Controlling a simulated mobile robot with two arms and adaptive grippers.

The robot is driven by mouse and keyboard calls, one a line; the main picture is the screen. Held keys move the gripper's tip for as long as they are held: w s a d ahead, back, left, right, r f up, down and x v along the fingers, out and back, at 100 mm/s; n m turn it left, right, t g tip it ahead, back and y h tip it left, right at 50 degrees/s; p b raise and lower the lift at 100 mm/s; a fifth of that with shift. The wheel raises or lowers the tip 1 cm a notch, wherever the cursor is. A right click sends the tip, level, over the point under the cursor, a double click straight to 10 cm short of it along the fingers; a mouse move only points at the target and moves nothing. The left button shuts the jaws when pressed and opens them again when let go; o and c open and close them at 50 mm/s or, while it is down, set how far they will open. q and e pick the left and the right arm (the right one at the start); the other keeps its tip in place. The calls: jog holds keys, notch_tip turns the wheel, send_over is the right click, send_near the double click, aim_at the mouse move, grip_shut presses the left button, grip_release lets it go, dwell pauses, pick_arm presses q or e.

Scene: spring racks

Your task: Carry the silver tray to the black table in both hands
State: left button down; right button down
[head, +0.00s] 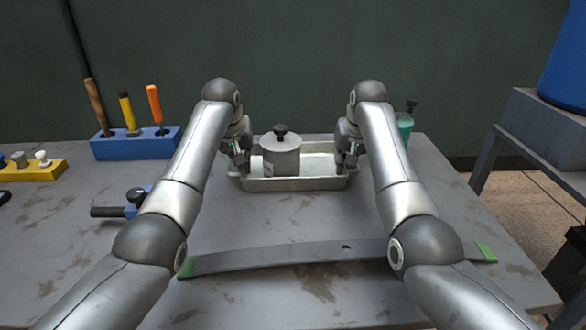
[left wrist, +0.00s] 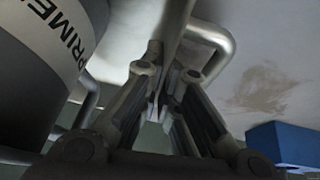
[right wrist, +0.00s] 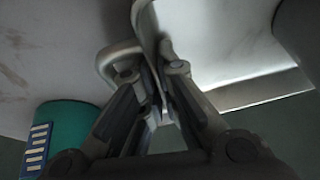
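The silver tray (head: 300,184) rests on the grey workbench with a grey canister (head: 281,155) with a black knob inside it. The canister's label reads "PRIME…" in the left wrist view (left wrist: 62,45). My left gripper (head: 240,166) is at the tray's left end, its fingers closed around the handle (left wrist: 215,42). My right gripper (head: 346,163) is at the right end, its fingers closed on that handle (right wrist: 108,58). The fingertips are partly hidden in the head view. No table that is clearly black shows.
A blue rack (head: 135,147) with tools and a yellow block (head: 35,168) stand left. A blue tool with a black handle (head: 130,205) lies nearer. A curved dark strip (head: 290,254) crosses the front. A green container (head: 404,128) stands right of the tray; a grey stand (head: 545,125) is farther right.

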pick_arm(q)
jog(key=shift+w+r, duration=0.1)
jog(key=shift+r, duration=0.1)
pick_arm(e)
jog(key=shift+w+r, duration=0.1)
jog(key=shift+r, duration=0.05)
